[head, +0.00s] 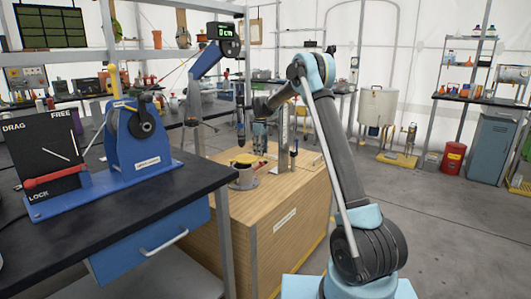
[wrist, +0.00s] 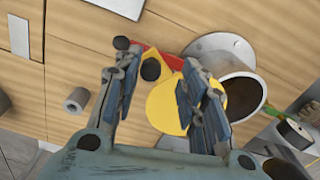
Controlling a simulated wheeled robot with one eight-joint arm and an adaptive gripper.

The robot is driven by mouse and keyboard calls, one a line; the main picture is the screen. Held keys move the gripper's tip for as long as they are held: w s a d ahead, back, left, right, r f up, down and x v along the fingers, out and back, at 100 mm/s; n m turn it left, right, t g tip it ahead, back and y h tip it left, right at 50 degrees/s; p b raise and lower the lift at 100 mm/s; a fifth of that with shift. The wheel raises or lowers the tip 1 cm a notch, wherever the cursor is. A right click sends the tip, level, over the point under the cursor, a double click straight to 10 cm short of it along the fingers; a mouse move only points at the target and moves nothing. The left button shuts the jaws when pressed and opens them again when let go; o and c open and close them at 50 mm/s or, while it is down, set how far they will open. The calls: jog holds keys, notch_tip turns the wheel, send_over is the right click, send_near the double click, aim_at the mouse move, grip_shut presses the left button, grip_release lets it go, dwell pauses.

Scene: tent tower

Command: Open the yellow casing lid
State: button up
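The yellow lid (wrist: 166,108) is a flat disc in the wrist view, partly hidden behind my right finger. A black knob (wrist: 150,69) and a red bar (wrist: 172,60) show at its upper edge. The grey casing (wrist: 218,43) has a round flange and a dark round face showing to the right of the lid. My gripper (wrist: 157,62) is open, with the knob and part of the lid seen between its fingers; contact cannot be told. In the head view, my gripper (head: 259,140) hangs over the wooden bench near the casing (head: 243,180) and its yellow lid (head: 243,160).
The casing stands on a wooden bench (head: 280,215) with small posts and fittings. A grey roll (wrist: 77,100) lies left in the wrist view. A dark table with a blue winch (head: 140,145) and drag-lock panel (head: 42,155) is at left. Open floor lies right.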

jog(key=shift+w+d, duration=0.1)
jog(key=shift+d, duration=0.2)
jog(key=shift+d+r, duration=0.1)
jog(key=shift+r, duration=0.05)
notch_tip(320, 180, up, 12)
jog(key=shift+a+f, duration=0.2)
